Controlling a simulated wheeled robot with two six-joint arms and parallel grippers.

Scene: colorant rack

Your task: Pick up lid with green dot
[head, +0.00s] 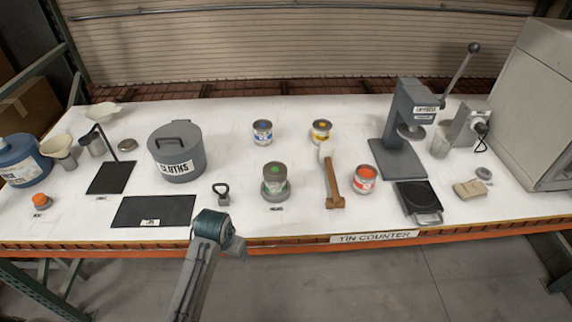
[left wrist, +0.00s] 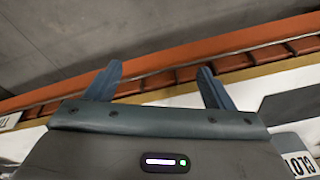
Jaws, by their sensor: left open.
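The lid with the green dot (head: 275,172) is grey and sits at the middle of the white counter in the head view. It appears to rest on a grey round piece, with a second green mark below; the exact stacking is hard to tell. My left gripper (head: 232,243) is at the counter's front edge, to the left of the lid and nearer the front, apart from it. In the left wrist view the left gripper (left wrist: 158,80) has its two fingers spread with nothing between them. The lid is not seen in that view. My right gripper is not in view.
A black ring-handled tool (head: 222,195) stands between my gripper and the lid. A grey cloths bin (head: 177,155) is left.

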